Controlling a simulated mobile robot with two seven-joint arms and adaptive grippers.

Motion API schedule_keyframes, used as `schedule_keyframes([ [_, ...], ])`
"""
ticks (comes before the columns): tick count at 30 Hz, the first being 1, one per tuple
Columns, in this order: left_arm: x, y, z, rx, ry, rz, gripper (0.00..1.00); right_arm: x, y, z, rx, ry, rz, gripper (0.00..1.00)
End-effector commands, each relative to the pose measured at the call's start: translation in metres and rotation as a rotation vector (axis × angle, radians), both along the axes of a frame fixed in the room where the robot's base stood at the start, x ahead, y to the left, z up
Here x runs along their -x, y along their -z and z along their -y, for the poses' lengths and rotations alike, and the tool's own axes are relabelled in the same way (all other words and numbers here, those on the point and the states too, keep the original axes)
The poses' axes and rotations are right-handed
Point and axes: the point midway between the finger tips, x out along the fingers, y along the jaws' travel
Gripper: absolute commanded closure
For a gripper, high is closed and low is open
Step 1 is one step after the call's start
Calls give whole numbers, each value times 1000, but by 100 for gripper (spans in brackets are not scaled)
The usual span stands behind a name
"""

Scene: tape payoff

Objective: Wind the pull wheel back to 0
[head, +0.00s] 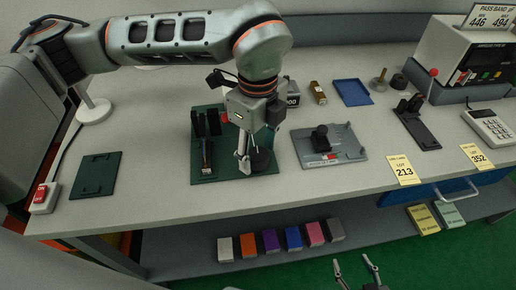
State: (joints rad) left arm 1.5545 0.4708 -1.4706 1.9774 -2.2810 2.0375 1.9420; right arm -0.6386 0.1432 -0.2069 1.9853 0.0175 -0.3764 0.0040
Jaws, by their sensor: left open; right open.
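A dark green fixture plate (205,175) lies on the bench and carries dark upright posts (206,123). A round black part (259,160) stands at the plate's right side and may be the pull wheel; its markings are too small to read. My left gripper (254,155) points down from above at this part, with its jaws open. One light finger shows just left of the black part; the other is mostly hidden, and I cannot tell whether they touch it. My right gripper (357,268) is open and empty at the bottom edge, in front of the bench.
A grey plate with a black knob (320,138) lies right of the fixture. A small box with digits (292,95) stands behind, partly hidden. A blue tray (352,92), a red-tipped lever device (418,120) and a calculator-like keypad (490,127) are further right. A green pad (96,175) lies left.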

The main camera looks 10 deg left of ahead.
Motion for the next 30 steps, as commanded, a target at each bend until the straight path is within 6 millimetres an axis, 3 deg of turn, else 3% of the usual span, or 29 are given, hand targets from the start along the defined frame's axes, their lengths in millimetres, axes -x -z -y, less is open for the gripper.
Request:
schedule_keyframes([
  [5, -1, -16, 0, 0, 0, 3, 49, 0, 0, 0, 0, 1, -1, 49],
  [18, -1, -99, 0, 1, 0, 4, 49, 2, 1, -1, -2, 1, -5, 49],
  [24, 0, -117, 0, 0, 0, 2, 49, 2, 2, -1, -2, 2, -5, 49],
  [30, 0, -120, 0, 0, 0, 1, 49, 2, 2, -1, -2, 2, -5, 49],
])
